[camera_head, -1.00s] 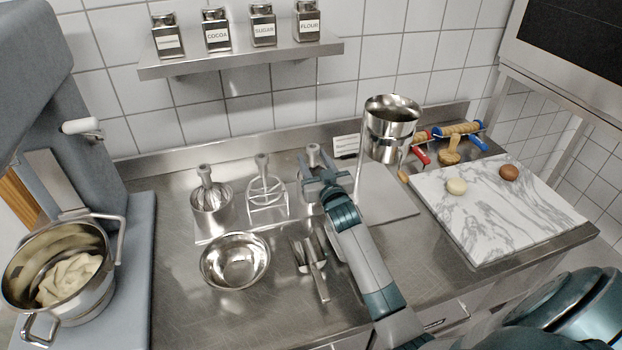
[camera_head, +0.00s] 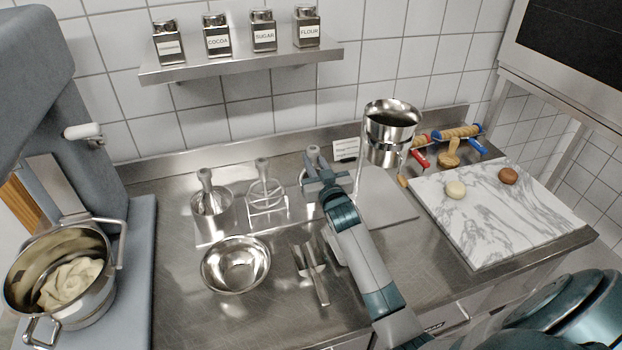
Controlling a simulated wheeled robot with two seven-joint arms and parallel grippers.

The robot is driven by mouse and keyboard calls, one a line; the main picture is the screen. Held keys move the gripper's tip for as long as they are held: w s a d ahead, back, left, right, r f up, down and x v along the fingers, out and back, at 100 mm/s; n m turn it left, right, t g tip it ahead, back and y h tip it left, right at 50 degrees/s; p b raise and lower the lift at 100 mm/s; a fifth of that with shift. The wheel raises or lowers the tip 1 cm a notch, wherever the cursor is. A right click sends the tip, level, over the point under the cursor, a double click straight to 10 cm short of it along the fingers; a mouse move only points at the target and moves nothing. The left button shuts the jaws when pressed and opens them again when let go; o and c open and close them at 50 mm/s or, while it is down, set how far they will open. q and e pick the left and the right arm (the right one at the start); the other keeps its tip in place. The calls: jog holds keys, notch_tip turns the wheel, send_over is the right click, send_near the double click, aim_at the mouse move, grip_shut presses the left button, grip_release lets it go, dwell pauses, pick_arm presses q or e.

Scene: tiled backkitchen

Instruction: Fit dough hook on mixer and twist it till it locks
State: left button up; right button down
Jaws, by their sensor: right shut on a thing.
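The grey mixer (camera_head: 45,75) stands at the left, with its steel bowl (camera_head: 103,300) below its head. Pale dough (camera_head: 72,284) lies in the bowl. Three attachments with grey hubs stand in a row on the counter. The rightmost, which I take for the dough hook (camera_head: 313,153), shows only its hub; its lower part is hidden by my gripper. My right gripper (camera_head: 316,172) is shut on it just below the hub, at the row's right end. The mixer's socket under its head is not visible. My left gripper is not in view.
A whisk (camera_head: 206,185) and a flat beater (camera_head: 264,184) stand left of my gripper. In front are a steel bowl (camera_head: 236,265) and a scoop (camera_head: 312,270). A marble board (camera_head: 490,220) lies farther right.

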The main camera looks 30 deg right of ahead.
aim_at(313, 148)
jog(key=shift+r+p, duration=2.65)
jog(key=shift+r, duration=2.15)
jog(key=shift+s+f, duration=0.1)
